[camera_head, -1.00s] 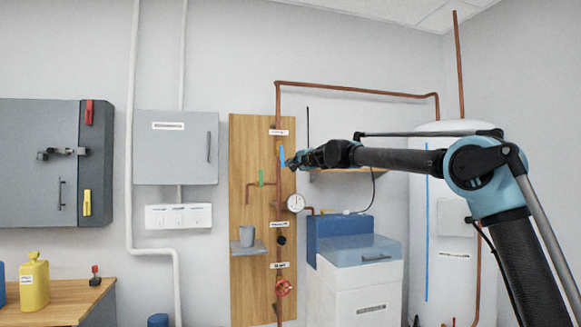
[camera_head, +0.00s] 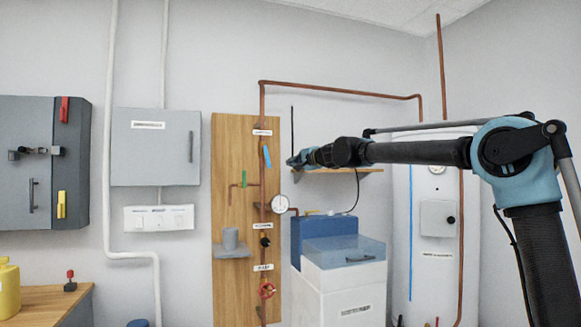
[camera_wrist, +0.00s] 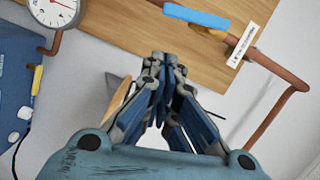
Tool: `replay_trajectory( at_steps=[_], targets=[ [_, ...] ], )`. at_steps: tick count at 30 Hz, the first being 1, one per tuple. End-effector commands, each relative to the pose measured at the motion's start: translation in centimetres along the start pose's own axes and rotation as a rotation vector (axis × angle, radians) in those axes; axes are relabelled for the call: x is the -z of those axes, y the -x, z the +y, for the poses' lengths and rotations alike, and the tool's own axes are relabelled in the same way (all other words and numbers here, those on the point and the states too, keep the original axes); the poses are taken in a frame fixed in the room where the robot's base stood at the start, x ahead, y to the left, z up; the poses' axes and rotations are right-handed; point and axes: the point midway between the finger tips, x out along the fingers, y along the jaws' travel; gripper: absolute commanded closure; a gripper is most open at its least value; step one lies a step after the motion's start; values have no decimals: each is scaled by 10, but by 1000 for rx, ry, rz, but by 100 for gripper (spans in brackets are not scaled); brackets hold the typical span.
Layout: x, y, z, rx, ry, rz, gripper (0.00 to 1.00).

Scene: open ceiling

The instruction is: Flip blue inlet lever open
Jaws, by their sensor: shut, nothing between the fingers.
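The blue inlet lever (camera_head: 267,157) sits on the upper part of the copper pipe (camera_head: 262,110) on the wooden board, below a small label. It is close to upright, with a slight tilt. In the wrist view the blue lever (camera_wrist: 196,17) lies at the top edge, at a small angle to the pipe (camera_wrist: 275,68). My gripper (camera_head: 290,161) is just right of the lever in the head view, with a visible gap. In the wrist view my gripper (camera_wrist: 165,60) has its fingers together and empty, below the lever and apart from it.
A pressure gauge (camera_head: 280,203), green lever (camera_head: 244,178), black knob (camera_head: 265,242) and red valve wheel (camera_head: 267,290) are on the board's piping. A grey cup (camera_head: 230,238) stands on a small shelf. A blue box (camera_head: 312,232) stands right of the board.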

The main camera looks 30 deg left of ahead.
Motion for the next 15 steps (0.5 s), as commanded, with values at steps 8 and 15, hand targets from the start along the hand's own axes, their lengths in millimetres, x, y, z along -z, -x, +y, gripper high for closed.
replay_trajectory(
  at_steps=[8,15],
  targets=[
    [0,26,1,0,0,0,100],
    [0,31,1,0,0,1,100]
  ],
)
